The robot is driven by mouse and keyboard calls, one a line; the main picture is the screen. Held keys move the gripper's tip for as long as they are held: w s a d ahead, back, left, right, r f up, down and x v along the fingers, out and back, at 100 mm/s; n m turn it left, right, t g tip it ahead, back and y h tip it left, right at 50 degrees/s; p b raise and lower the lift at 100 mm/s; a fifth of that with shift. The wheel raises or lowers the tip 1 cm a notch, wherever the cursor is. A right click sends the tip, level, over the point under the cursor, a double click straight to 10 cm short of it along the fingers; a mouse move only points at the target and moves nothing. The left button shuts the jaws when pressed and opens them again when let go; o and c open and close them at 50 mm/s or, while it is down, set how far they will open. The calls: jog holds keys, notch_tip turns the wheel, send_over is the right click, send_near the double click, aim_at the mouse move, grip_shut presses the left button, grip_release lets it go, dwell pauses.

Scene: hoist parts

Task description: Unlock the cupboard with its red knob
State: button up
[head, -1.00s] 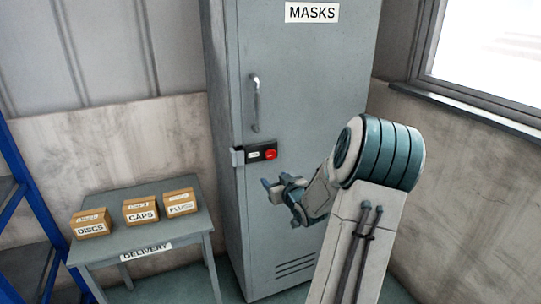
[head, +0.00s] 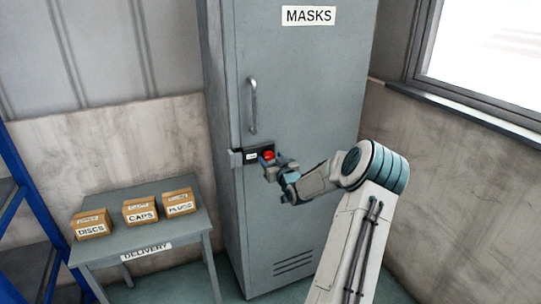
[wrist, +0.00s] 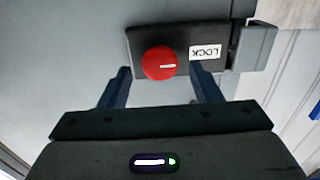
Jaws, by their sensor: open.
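The grey cupboard (head: 300,90) stands upright with its door shut and a MASKS label at the top. Its red knob (head: 268,155) sits on a black lock plate at the door's left edge. In the wrist view the round red knob (wrist: 159,63) carries a pale mark, beside a white LOCK label (wrist: 205,52). My gripper (head: 277,165) is at the lock plate, just below and right of the knob. In the wrist view my gripper (wrist: 160,75) is open, one finger on each side of the knob. I cannot tell whether either finger touches it.
A vertical handle (head: 253,105) is above the lock plate. A grey DELIVERY table (head: 150,262) stands to the left, with DISCS (head: 91,225), CAPS (head: 140,211) and PLUGS (head: 180,202) boxes on it. A blue shelf frame (head: 30,195) is at the far left.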

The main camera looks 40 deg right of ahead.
jog(key=shift+x, duration=0.9)
jog(key=c, duration=1)
jog(key=shift+o, duration=0.2)
